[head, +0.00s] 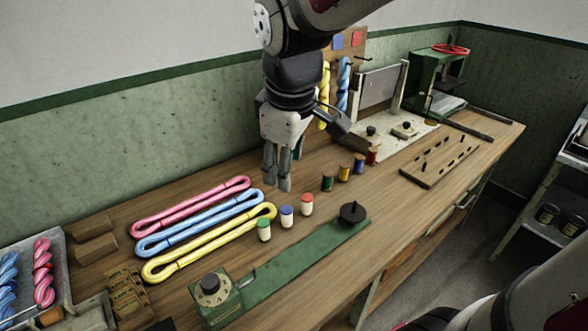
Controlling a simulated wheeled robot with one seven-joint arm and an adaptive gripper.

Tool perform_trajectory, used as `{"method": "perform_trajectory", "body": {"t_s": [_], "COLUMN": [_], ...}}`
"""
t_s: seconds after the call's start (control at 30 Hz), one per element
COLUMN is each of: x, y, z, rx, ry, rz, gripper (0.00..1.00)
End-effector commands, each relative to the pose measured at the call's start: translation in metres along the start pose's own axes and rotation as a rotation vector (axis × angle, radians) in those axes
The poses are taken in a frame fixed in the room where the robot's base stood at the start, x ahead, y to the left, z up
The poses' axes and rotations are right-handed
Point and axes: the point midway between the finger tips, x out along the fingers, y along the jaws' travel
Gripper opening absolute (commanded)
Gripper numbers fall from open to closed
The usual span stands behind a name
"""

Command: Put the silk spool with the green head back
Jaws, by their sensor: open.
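The spool with the green head (264,230) has a white body and stands upright on the bench, at the left end of a short row. A blue-headed spool (287,217) and a red-headed spool (306,205) stand to its right. My gripper (278,182) points down above the bench, up-picture from the row and apart from it. It is open, and I see nothing between its fingers. The wooden board with holes and a few pegs (440,161) lies to the right on the bench.
Looped pink, blue and yellow skeins (205,222) lie to the left. A green strip device with a dial (212,292) runs along the front. A green press (438,80) stands at the back right.

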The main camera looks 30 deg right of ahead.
Motion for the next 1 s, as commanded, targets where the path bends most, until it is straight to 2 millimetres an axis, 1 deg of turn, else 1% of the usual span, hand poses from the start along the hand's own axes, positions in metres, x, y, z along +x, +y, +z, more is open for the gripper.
{"method": "perform_trajectory", "body": {"t_s": [0.03, 0.1, 0.2, 0.3, 0.4, 0.5, 0.6, 1.0], "x": [-0.015, -0.030, -0.046, -0.057, -0.062, -0.064, -0.065, -0.065], "y": [-0.008, -0.019, -0.035, -0.050, -0.061, -0.068, -0.071, -0.071], "z": [0.011, 0.026, 0.047, 0.065, 0.077, 0.085, 0.088, 0.088], "rx": [0.077, 0.191, 0.350, 0.485, 0.587, 0.650, 0.677, 0.681], "ry": [0.027, 0.059, 0.108, 0.153, 0.187, 0.207, 0.215, 0.215], "rz": [0.016, 0.027, 0.031, 0.024, 0.012, 0.002, -0.003, -0.003], "gripper": [0.49, 0.49, 0.49, 0.49, 0.49, 0.49, 0.49, 0.49]}}
